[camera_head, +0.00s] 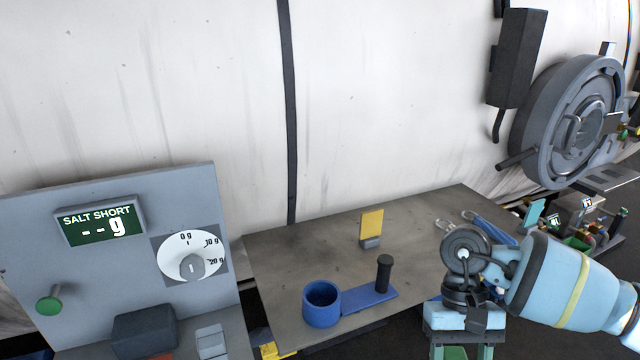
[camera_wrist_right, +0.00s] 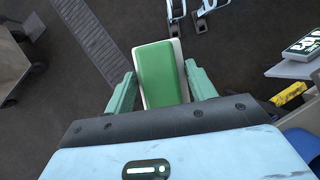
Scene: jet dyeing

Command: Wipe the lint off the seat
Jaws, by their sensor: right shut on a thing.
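My right gripper (camera_head: 460,350) points down at the lower right of the head view, beyond the right end of the grey table. In the right wrist view its two green fingers (camera_wrist_right: 164,88) are shut on a green block with a white edge (camera_wrist_right: 158,72), held above the dark floor. A large round grey door or port ring (camera_head: 536,125) is on the pale vessel wall at the right, apart from my gripper. I cannot tell which surface is the seat, and no lint can be made out. My left gripper is out of view.
The grey table (camera_head: 285,255) holds a blue cup (camera_head: 321,305), a blue plate with a black post (camera_head: 384,275), a yellow card (camera_head: 371,224) and a blue-handled tool (camera_head: 492,229). A grey panel (camera_head: 120,255) with a dial stands left. Valves and fittings (camera_head: 590,225) crowd the right.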

